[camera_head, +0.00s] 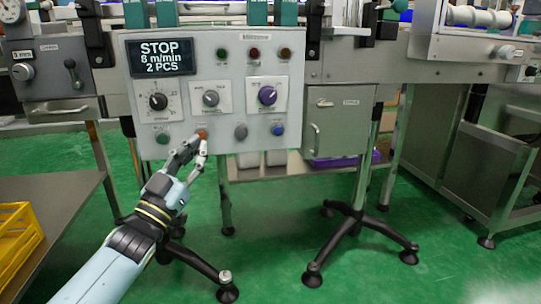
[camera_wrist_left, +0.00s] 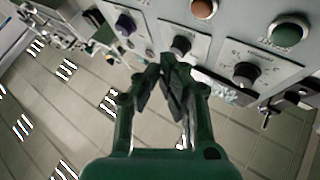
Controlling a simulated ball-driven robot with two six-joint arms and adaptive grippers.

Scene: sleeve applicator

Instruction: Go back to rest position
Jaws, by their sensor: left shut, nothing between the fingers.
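My left gripper (camera_head: 198,141) is at the lower edge of the grey control panel (camera_head: 205,119) in the head view. Its fingertips are by the orange-brown button (camera_head: 202,133) in the panel's bottom row; I cannot tell whether they touch it. In the left wrist view, the fingers of my left gripper (camera_wrist_left: 168,66) come together, shut and empty, with panel knobs behind them. My left arm reaches in from the bottom left. My right gripper is in neither view.
The panel's display (camera_head: 160,57) reads STOP. A black dial (camera_head: 158,101) and a purple knob (camera_head: 267,95) are on the panel. A yellow crate (camera_head: 22,240) stands on a steel table at left. Stands with spread feet (camera_head: 358,211) are on the green floor.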

